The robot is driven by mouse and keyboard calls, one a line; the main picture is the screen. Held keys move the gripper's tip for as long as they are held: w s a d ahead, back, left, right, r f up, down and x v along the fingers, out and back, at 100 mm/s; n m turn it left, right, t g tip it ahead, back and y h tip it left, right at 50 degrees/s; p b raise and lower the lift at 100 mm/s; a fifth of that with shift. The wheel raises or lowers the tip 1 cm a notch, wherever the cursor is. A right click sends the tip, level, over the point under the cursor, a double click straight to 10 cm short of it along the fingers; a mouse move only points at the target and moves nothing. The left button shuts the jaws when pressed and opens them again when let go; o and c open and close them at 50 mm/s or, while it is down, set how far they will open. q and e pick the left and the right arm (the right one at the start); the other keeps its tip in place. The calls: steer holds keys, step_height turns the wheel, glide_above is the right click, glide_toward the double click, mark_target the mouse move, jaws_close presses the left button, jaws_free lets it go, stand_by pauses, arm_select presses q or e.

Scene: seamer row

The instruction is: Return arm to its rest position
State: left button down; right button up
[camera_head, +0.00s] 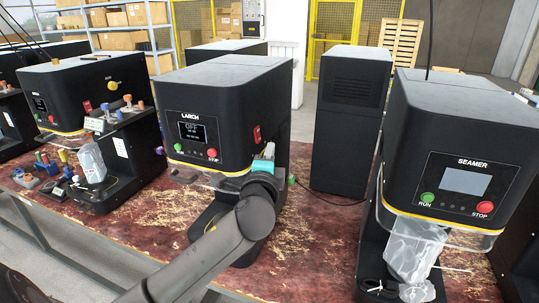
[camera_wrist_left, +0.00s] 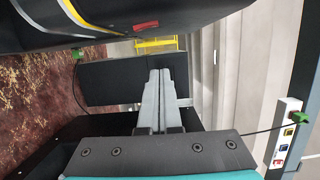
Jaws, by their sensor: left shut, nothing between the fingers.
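My left arm (camera_head: 205,255) reaches up from the bottom of the head view. Its left gripper (camera_head: 268,150), with a teal part behind the fingers, is at the right side of the black LARCH machine (camera_head: 225,85). In the left wrist view the two grey fingers (camera_wrist_left: 159,75) lie together, shut and empty. A dark machine body (camera_wrist_left: 90,20) fills the upper left of that view, close to the fingers. I cannot tell whether the gripper touches the machine. My right gripper is not in view.
The SEAMER machine (camera_head: 460,140) stands at the right with a clear bag (camera_head: 415,245) under it. A black cabinet (camera_head: 350,110) stands behind. Another machine (camera_head: 85,90) with coloured knobs is at the left. The worn red tabletop (camera_head: 318,235) is bare between LARCH and SEAMER.

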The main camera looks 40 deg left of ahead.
arm_select(q)
steer(key=shift+s+d, duration=0.25)
steer(key=shift+s, duration=0.15)
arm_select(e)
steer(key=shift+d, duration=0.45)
arm_select(q)
steer(key=shift+f, duration=0.1)
